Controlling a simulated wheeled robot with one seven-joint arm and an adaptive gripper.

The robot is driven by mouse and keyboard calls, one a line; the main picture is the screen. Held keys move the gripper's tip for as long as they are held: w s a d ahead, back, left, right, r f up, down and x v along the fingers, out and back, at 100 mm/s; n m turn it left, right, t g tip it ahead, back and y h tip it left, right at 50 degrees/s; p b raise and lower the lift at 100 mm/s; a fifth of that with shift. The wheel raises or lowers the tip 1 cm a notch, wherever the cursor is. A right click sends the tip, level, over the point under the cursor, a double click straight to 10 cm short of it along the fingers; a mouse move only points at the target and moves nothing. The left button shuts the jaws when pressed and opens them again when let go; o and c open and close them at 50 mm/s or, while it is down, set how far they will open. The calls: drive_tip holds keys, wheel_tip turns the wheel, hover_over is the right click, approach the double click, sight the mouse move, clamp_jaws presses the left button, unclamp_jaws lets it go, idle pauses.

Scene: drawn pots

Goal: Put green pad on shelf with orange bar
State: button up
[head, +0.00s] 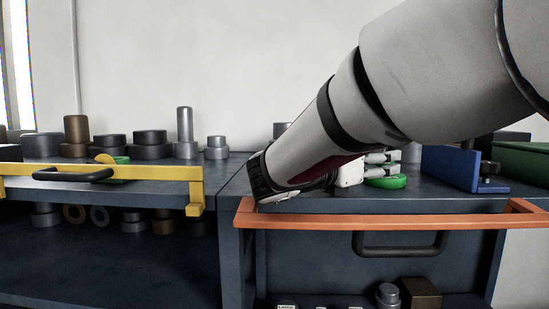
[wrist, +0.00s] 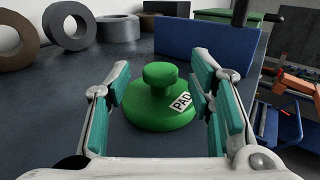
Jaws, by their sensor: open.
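A green pad (wrist: 155,110) with a round knob and a label reading PAD stands upright on the dark surface in the wrist view. In the head view the green pad (head: 388,182) is on the top of the right-hand shelf, behind the orange bar (head: 340,221). My gripper (head: 384,164) is open at the pad. In the wrist view its teal-padded fingers (wrist: 163,85) are on either side of the pad, with gaps visible beside the knob. My arm hides part of the right-hand shelf top.
A blue upright panel (head: 451,168) stands right of the pad, with a green box (head: 522,163) beyond. The left-hand shelf has a yellow bar (head: 140,172), several grey cylinders and another green piece (head: 119,170). Rings (wrist: 68,26) stand behind the pad at left.

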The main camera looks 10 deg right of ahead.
drive_tip(key=v, duration=0.8)
drive_tip(key=shift+s+a, duration=0.15)
drive_tip(key=shift+a, duration=0.2)
